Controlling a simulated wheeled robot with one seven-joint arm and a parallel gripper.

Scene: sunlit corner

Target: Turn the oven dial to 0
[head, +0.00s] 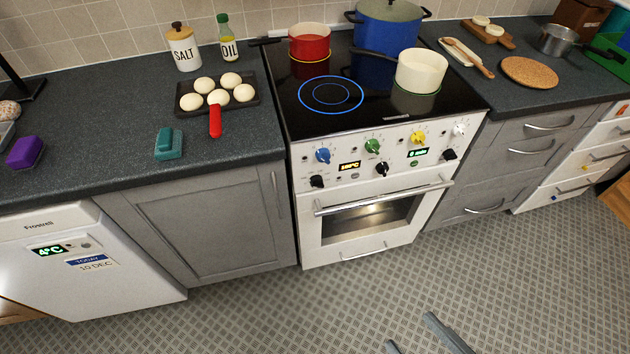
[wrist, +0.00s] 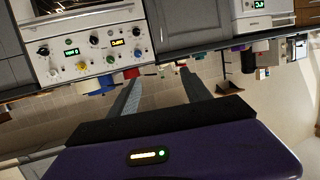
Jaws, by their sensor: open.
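The white oven (head: 325,228) stands in the middle of the head view, its window lit from inside. Its panel has three black dials: left (head: 317,181), middle (head: 381,168) and right (head: 449,155). An orange display (head: 349,166) seems to read 180°C, and a green display (head: 418,153) seems to read 0 min. Which black dial sets the oven and its marks are too small to tell. My gripper (head: 411,329) is open and empty, over the floor in front of the oven, apart from the panel. In the upside-down wrist view the panel (wrist: 100,75) is at upper left, beyond my open fingers.
Blue (head: 323,156), green (head: 372,146), yellow (head: 418,138) and white (head: 459,130) knobs sit above the black dials. The oven door handle (head: 385,197) sticks out below. Pots stand on the cooktop (head: 350,110). The patterned floor (head: 330,310) before the oven is clear.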

